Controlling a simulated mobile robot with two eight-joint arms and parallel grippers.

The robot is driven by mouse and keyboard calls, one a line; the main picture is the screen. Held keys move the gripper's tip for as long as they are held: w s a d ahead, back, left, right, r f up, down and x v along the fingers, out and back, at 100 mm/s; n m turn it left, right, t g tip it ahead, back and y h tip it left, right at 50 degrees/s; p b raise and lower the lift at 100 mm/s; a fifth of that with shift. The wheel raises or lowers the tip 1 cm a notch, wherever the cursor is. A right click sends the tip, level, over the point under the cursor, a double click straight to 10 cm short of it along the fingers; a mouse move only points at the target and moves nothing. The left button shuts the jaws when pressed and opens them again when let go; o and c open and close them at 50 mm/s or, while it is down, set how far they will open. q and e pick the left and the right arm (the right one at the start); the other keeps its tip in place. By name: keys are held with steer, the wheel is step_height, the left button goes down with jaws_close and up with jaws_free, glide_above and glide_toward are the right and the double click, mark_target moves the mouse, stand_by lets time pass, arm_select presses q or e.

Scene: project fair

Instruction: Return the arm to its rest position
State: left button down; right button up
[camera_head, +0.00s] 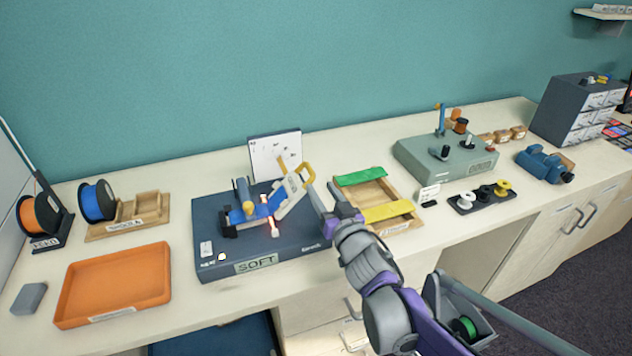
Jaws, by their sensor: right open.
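My right arm (385,290), purple and grey, reaches in from the lower right. My right gripper (312,206) is open over the right end of the dark blue base labelled SOFT (265,252). Near it on the base stand a white tilted panel with a yellow handle (294,192) and a blue device (245,212). I cannot tell whether the gripper touches the panel. My left gripper is not in view.
An orange tray (115,284), blue spool (97,201) and orange spool (40,214) stand left. A wooden tray (378,190) with green and yellow strips, a grey-green box (445,160) and a drawer cabinet (580,108) stand right. The counter's front edge runs below my gripper.

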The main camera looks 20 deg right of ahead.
steer(key=shift+s, duration=0.55)
steer(key=shift+d, duration=0.1)
steer(key=s+f+g+p, duration=0.1)
steer(key=s+f+g, duration=0.3)
steer(key=s, duration=0.4)
steer(key=s+a+f+g+p, duration=0.1)
steer(key=s+f+g, duration=0.3)
steer(key=s, duration=0.5)
steer(key=s+a+f+n+g+h+p, duration=0.1)
steer(key=s+f+g+p, duration=0.1)
steer(key=s+f+g, duration=0.2)
steer(key=s+f, duration=0.2)
steer(key=s, duration=0.2)
steer(key=shift+s+a+f, duration=0.15)
steer(key=shift+s+a, duration=0.05)
steer(key=shift+s, duration=0.15)
